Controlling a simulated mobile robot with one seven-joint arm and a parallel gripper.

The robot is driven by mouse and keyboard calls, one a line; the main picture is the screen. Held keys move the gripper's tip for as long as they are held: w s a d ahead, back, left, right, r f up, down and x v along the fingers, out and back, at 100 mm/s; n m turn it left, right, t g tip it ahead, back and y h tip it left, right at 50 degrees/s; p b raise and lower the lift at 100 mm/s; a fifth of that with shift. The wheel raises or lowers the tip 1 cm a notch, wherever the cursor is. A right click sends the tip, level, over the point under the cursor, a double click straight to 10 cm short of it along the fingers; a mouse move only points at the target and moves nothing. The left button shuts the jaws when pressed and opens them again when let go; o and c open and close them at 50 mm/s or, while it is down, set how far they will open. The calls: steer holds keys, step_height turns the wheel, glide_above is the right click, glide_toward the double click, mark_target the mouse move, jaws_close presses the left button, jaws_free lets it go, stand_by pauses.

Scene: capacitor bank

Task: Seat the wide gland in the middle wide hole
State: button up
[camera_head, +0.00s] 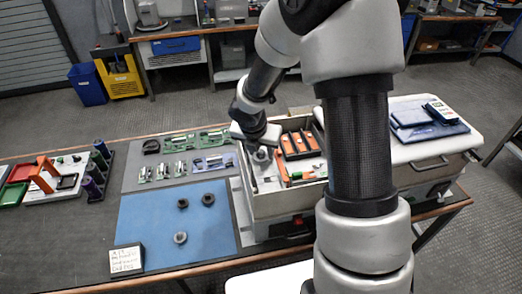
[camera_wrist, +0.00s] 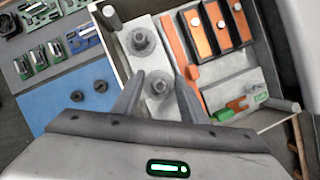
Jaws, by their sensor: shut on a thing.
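My gripper (camera_wrist: 158,78) is shut on a grey ring-shaped gland (camera_wrist: 157,86), with one finger on each side of it. In the wrist view this gland appears over the pale plate (camera_wrist: 146,62) in the open metal box. Whether it is in a hole or just above one, I cannot tell. A second grey gland (camera_wrist: 141,41) stands upright on the same plate, farther from me. In the head view my gripper (camera_head: 262,150) is low inside the left part of the box, and the held gland (camera_head: 261,156) shows just below it. The hole under the held gland is hidden.
Dark rings (camera_head: 183,203) (camera_head: 208,199) and a lighter ring (camera_head: 180,238) lie on the blue mat (camera_head: 150,225). The box walls (camera_head: 290,203) rise around my gripper. Green circuit boards (camera_head: 192,140) lie behind the mat.

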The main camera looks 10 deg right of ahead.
steer(key=shift+f+b, duration=0.35)
steer(key=shift+f, duration=0.05)
